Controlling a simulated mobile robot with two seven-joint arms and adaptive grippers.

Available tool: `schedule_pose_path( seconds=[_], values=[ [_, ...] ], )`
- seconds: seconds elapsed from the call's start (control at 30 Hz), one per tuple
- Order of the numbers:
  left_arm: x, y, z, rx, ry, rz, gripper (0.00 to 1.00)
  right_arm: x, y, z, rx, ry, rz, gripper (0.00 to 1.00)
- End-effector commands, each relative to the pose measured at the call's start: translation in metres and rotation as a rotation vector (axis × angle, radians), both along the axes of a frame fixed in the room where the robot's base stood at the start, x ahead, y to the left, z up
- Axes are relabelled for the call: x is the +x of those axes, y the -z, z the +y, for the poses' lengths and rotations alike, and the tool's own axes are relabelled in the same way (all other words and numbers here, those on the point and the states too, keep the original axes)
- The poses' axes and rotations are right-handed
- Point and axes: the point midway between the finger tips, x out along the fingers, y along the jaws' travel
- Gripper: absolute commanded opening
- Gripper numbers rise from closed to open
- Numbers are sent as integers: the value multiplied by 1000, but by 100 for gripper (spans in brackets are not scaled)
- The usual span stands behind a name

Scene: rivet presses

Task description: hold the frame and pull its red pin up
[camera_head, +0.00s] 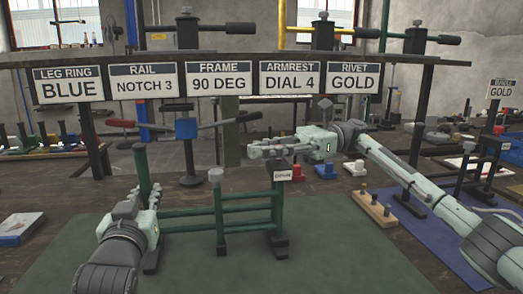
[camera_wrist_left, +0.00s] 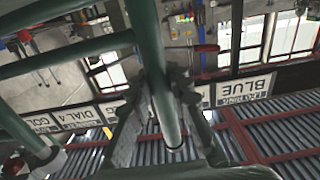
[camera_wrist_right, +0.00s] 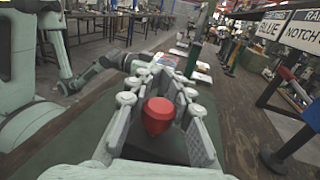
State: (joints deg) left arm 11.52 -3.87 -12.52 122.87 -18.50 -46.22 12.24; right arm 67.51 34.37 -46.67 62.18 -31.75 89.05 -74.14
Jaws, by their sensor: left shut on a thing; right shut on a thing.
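The green frame (camera_head: 190,212) stands upright on the green mat, with tall posts joined by rails and a small white tag on its right post. My left gripper (camera_head: 143,197) is shut on its left post. In the left wrist view that green post (camera_wrist_left: 152,62) runs between the fingers. My right gripper (camera_head: 268,150) is above the frame's right post. In the right wrist view its fingers are shut around the red pin (camera_wrist_right: 158,115). The fingers hide the pin in the head view, and I cannot tell how far it sits in the frame.
A row of signs (camera_head: 218,79) hangs behind the bench. A wooden block with pegs (camera_head: 374,208) stands right of the mat on a blue mat (camera_head: 428,236). A tray (camera_head: 20,226) lies at the far left. The front of the green mat (camera_head: 330,250) is bare.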

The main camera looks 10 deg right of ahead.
Motion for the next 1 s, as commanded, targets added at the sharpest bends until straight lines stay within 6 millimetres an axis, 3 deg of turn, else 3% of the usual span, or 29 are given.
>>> schedule_pose_path(
  seconds=[0.2, 0.4, 0.43, 0.6, 1.0],
  values=[
    [0, -2, 0, -2, 1, -5, 0, 0, -22, 1, 4, 1, -2, 0],
    [0, -1, 0, -1, 1, -2, 0, 0, -22, 0, 4, 1, -1, 0],
    [0, -1, 0, 0, 1, -2, 0, 0, -22, 0, 4, 0, -1, 19],
    [0, -1, 0, -1, 1, -2, 0, 0, -22, 0, 3, 0, -1, 40],
    [0, -1, 0, -3, 0, -3, 0, 2, -21, -6, 1, 2, 0, 42]
  ],
)
